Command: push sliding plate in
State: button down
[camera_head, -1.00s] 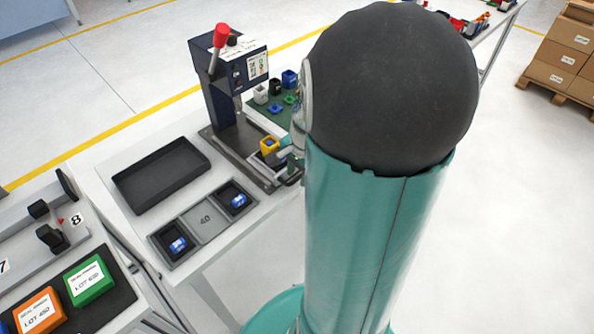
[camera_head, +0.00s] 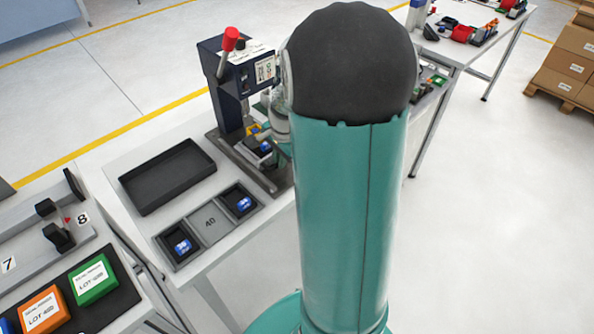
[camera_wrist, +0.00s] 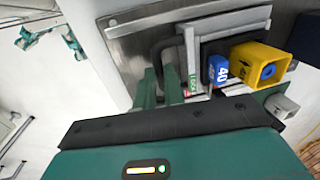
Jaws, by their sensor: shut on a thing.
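The sliding plate (camera_wrist: 188,42) shows in the wrist view as a grey piece with a dark curved handle (camera_wrist: 160,46). My gripper (camera_wrist: 160,85) has its two green fingers shut on the handle. My arm hides most of the plate and my fingertips there.
The press has a lever with a red knob (camera_head: 231,38). An empty black tray (camera_head: 167,178) and a grey holder (camera_head: 211,222) with blue parts lie on the white table to the left. Another workbench (camera_head: 455,45) stands behind on the right.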

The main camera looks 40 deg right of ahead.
aim_at(270, 155)
jog(key=w, duration=0.3)
jog(key=shift+w, duration=0.15)
jog(key=shift+w+a+r, duration=0.1)
jog(key=shift+w, duration=0.2)
jog(key=c, duration=1.5)
grip_release()
jog(key=shift+w, duration=0.15)
jog(key=shift+s, duration=0.2)
jog(key=r, duration=0.4)
jog(key=s+r, duration=0.1)
jog(key=r, duration=0.4)
jog(key=s+r, duration=0.1)
jog(key=r, duration=0.3)
jog(key=shift+s+r, duration=0.2)
jog(key=shift+r, duration=0.05)
